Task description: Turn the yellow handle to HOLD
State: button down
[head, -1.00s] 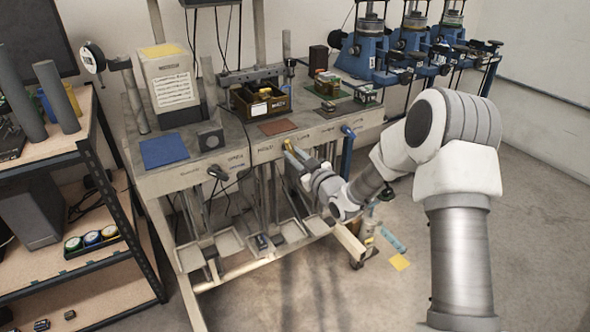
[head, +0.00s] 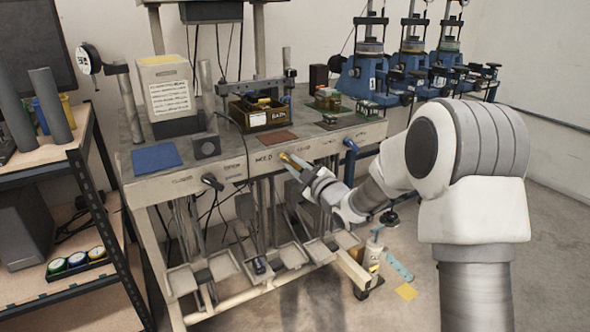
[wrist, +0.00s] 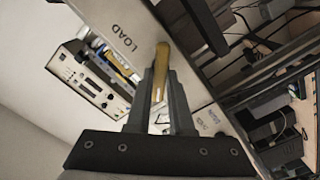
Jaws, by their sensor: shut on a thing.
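The yellow handle (head: 287,158) is on the front panel of the grey bench, between a label at its left that seems to read HOLD (head: 264,158) and one at its right that seems to read LOAD (head: 304,152). My gripper (head: 297,166) reaches it from the lower right. In the wrist view the handle (wrist: 162,62) lies between the two fingers of my gripper (wrist: 163,84), which are shut on it. The handle's pivot is hard to make out.
A black lever (head: 211,181) is farther left on the same panel and a blue lever (head: 350,145) farther right. A dark bin (head: 262,117) stands on the bench top above. Trays (head: 225,265) hang below. A shelf unit (head: 110,215) is at the left.

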jog(key=c, duration=0.8)
grip_release()
jog(key=shift+s+d, duration=0.1)
jog(key=p+v, duration=0.2)
jog(key=v, duration=1.5)
jog(key=shift+d, duration=0.1)
